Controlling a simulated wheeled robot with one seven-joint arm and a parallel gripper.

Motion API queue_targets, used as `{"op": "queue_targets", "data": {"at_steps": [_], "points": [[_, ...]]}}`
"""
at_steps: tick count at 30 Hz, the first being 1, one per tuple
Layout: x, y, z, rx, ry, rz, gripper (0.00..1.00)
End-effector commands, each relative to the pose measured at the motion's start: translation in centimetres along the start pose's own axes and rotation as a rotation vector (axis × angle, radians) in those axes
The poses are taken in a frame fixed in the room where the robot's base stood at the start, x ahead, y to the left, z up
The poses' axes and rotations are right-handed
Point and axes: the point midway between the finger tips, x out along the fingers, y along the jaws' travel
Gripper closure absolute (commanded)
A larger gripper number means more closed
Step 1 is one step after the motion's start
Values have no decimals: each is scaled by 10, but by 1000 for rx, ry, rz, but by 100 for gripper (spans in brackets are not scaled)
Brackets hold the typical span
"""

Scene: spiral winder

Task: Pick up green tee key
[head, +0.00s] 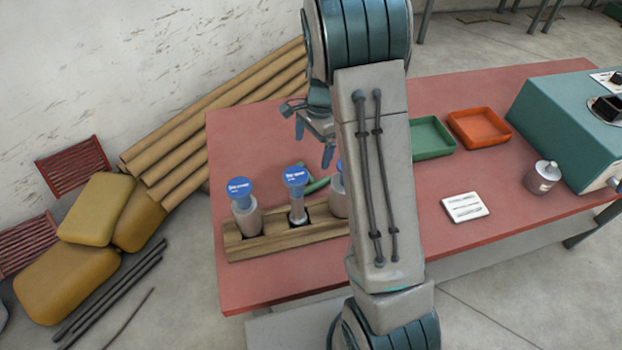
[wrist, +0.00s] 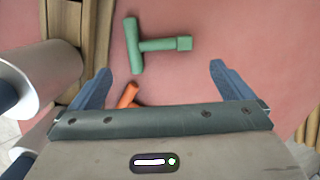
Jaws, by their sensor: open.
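The green tee key (wrist: 160,44) lies on the red table top in the wrist view, ahead of and between my open fingers. Its crossbar is on the left and its stem points right, ending in a square head. In the head view a small green piece of it (head: 316,186) shows behind the blue-capped bottles, the rest hidden. My gripper (wrist: 158,88) is open and empty above the table; it also shows in the head view (head: 314,150). An orange key-like piece (wrist: 127,96) lies nearer, partly hidden by my gripper.
A wooden rack (head: 285,243) holds several blue-topped cylinders (head: 243,212) beside the key. A green tray (head: 432,139), an orange tray (head: 479,128), a white card (head: 464,207), a small canister (head: 542,178) and a teal machine (head: 562,120) stand to the right on the red table (head: 450,95).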

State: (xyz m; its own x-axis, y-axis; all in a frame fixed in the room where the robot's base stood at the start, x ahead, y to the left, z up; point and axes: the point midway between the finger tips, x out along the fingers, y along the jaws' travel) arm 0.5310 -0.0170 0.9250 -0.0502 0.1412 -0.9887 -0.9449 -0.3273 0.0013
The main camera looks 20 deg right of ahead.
Motion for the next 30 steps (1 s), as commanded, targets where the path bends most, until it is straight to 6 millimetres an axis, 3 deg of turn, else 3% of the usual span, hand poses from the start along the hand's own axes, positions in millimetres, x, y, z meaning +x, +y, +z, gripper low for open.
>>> {"op": "queue_targets", "data": {"at_steps": [4, 11, 21, 30], "points": [[26, 1, 0, 0, -1, 3, 0], [43, 1, 0, 0, 0, 1, 0], [87, 2, 0, -1, 0, 2, 0], [91, 2, 0, -1, 0, -1, 0]]}}
